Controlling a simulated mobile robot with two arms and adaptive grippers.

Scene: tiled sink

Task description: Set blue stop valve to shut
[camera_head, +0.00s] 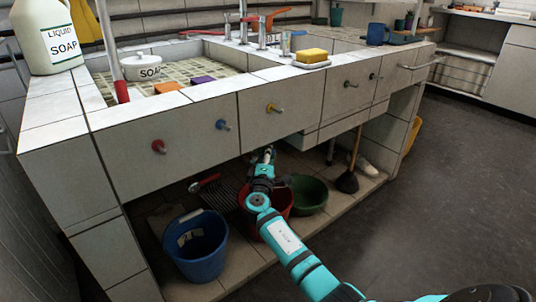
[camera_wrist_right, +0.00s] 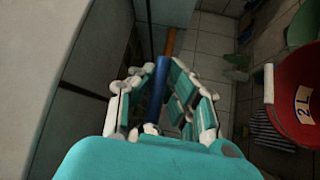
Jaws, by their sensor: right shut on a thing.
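My right gripper (camera_head: 267,156) reaches under the front edge of the tiled sink in the head view. In the right wrist view the same gripper (camera_wrist_right: 158,82) is shut on a blue bar-shaped handle, which I take to be the blue stop valve (camera_wrist_right: 157,92). The handle stands between the fingers, with an orange-brown length (camera_wrist_right: 170,42) beyond it. The valve's body and its exact setting are hidden. In the head view the sink front hides the valve. My left gripper is not in view.
Below the sink stand a blue bucket (camera_head: 198,248), a red bucket (camera_head: 276,232) and a green basin (camera_head: 310,193). A plunger (camera_head: 348,180) stands further right. The floor at right is clear.

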